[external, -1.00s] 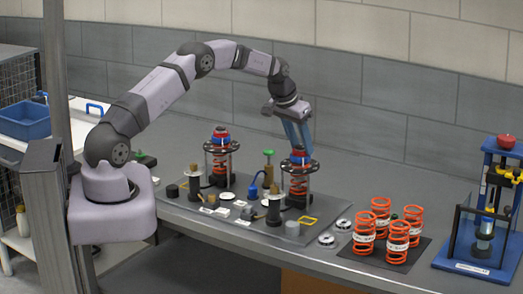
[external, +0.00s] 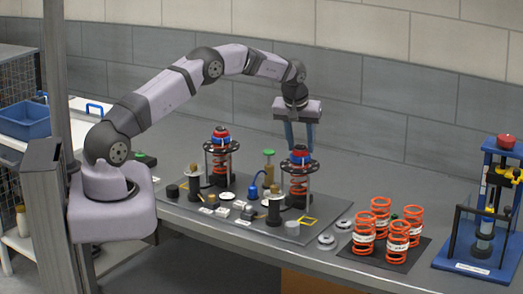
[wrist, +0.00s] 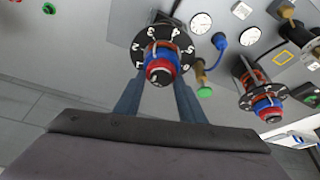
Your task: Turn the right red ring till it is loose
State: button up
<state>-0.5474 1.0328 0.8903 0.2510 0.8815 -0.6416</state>
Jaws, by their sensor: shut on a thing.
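The right red ring (external: 300,149) sits on top of the right spring tower (external: 298,180), above a blue ring. In the wrist view the same red ring (wrist: 162,66) shows between my fingers, with a black dial plate (wrist: 139,49) with white marks behind it. My gripper (external: 300,147) points down over this tower, its blue fingers on either side of the red ring and shut on it. The fingertips are partly hidden behind the ring and plate in the wrist view. The left tower has a similar red ring (external: 220,132), apart from my gripper.
A grey fixture board (external: 180,207) carries both towers, a green-topped post (external: 268,154), a blue knob (external: 253,190) and gauges. Orange springs (external: 397,236) stand on a dark mat to the right. A blue press (external: 490,215) stands at the far right.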

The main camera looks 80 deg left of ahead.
jog(key=shift+n+g+p, duration=0.35)
jog(key=shift+n+g, duration=0.15)
jog(key=shift+n, duration=0.8)
jog(key=shift+n+p, duration=0.3)
jog(key=shift+n, duration=0.1)
jog(key=o, duration=0.8)
notch_tip(320, 180, up, 5)
jog(key=p, duration=0.3)
jog(key=shift+r, duration=1.05)
